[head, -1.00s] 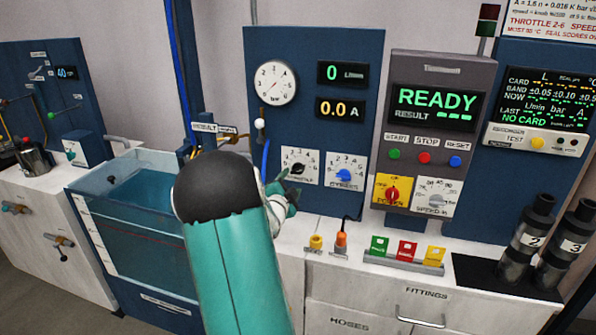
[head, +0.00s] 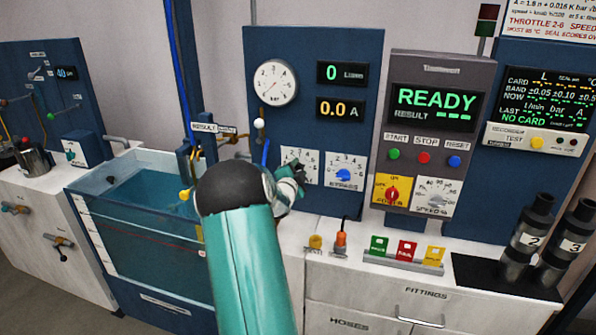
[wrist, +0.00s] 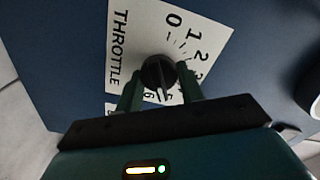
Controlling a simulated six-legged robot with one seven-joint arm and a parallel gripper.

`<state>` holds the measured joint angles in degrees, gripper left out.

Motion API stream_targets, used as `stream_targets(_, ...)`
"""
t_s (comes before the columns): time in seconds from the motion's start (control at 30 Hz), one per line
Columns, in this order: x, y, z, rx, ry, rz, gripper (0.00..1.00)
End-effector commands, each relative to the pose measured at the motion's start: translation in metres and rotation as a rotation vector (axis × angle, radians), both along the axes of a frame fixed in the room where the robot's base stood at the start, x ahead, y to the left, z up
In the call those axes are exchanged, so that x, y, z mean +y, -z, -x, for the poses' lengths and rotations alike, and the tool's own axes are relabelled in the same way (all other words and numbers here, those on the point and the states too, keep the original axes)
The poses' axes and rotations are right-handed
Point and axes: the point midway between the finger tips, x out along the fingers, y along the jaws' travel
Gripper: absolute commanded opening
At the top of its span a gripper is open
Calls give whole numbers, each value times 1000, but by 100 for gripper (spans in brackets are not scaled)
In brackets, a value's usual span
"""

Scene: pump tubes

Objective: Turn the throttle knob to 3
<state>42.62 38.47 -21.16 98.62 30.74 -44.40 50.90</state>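The throttle dial plate (wrist: 122,75) shows in the wrist view, turned on its side, with a black round knob (wrist: 157,70) at its centre. A light mark on the knob points down in the picture, near the 5; I cannot read it exactly. My gripper (wrist: 160,86) has one finger on either side of the knob, open, with small gaps that are hard to judge. In the head view my gripper (head: 290,174) is in front of the throttle plate (head: 298,154) and hides the knob.
The bypass knob (head: 344,174) is close on the right of the throttle plate. A flow display (head: 342,73) reads 0 and the current display (head: 339,108) reads 0.0 A. The timer screen (head: 437,98) reads READY. A water tank (head: 140,290) stands at the left.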

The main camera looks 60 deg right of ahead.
Motion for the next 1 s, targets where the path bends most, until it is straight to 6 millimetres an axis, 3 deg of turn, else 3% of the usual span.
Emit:
stream_targets(0.03, 0, 0, 0, 0, 0, 0, 26)
stream_targets(0.1, 0, 0, 0, 0, 0, 0, 15)
stream_targets(0.57, 0, 0, 0, 86, 0, 14, 15)
stream_targets(1.0, 1, -1, -2, 437, -1, 69, 15)
